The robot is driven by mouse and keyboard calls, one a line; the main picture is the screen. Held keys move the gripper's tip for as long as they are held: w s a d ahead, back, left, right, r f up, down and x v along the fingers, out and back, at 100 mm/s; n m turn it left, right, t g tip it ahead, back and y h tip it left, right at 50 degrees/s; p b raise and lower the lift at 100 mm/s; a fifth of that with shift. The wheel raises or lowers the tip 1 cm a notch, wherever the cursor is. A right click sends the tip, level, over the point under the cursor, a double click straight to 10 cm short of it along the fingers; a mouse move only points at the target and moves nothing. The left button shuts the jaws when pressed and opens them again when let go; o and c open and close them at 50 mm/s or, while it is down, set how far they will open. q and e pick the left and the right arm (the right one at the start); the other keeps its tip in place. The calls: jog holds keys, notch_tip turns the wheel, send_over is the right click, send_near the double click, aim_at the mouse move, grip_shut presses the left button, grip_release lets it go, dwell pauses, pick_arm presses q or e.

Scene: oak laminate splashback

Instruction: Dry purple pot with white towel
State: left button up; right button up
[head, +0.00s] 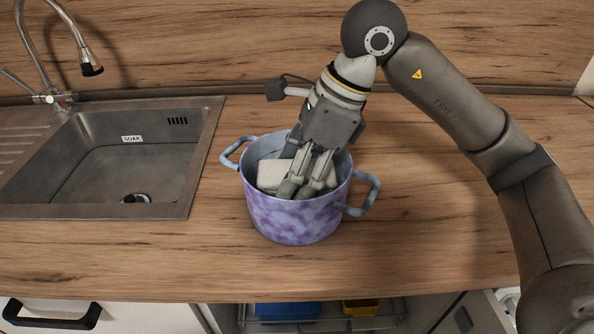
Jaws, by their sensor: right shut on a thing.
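The purple pot (298,219) stands upright on the wooden counter, right of the sink. It is mottled purple and white, with two blue-grey handles and a pale blue-grey inside. The white towel (272,174) is inside the pot, showing as a pale folded lump. My right gripper (305,188) points down into the pot, shut on the towel. The fingertips and the lower part of the towel are partly hidden by the pot's near wall. I cannot tell whether the towel touches the pot's inner wall. My left gripper is not in view.
A steel sink (110,165) marked SOAK lies left of the pot, with a faucet (55,95) behind it. The counter (440,240) is bare right of the pot. Below its front edge are a drawer with a black handle (50,316) and an open rack with blue and yellow items.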

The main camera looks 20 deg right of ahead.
jog(key=shift+w+r, duration=0.1)
jog(key=shift+r, duration=0.35)
notch_tip(320, 180, up, 4)
jog(key=p, duration=0.3)
jog(key=shift+w+f, duration=0.1)
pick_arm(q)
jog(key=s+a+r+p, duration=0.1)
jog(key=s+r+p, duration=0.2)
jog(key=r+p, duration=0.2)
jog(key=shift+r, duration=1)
pick_arm(e)
notch_tip(320, 180, up, 7)
jog(key=shift+w+r, duration=0.2)
jog(key=shift+w, duration=0.1)
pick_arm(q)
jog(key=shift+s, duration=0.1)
pick_arm(e)
jog(key=shift+d, duration=0.1)
